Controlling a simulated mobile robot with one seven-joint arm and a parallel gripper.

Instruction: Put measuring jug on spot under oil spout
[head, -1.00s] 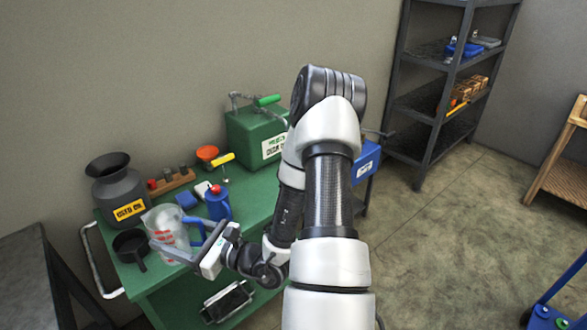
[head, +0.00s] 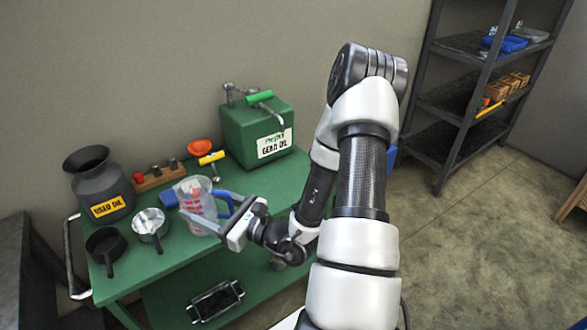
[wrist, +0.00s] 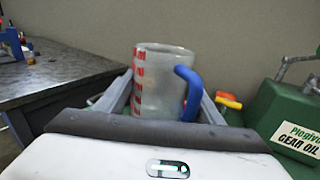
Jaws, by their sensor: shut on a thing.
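The measuring jug (head: 196,207) is clear with red markings and a blue handle. It looks upright, held over the green bench. My gripper (head: 203,203) is shut on it, one finger on either side. In the wrist view the jug (wrist: 158,80) stands between my fingers, its blue handle at the right.
A used oil can (head: 98,190), a black pan (head: 105,243) and a silver pan (head: 150,224) stand at the bench's left. A red funnel (head: 200,147), a yellow-handled tool (head: 211,157) and a wooden block (head: 160,175) lie behind the jug. Bench (head: 285,185) surface before the box looks clear.

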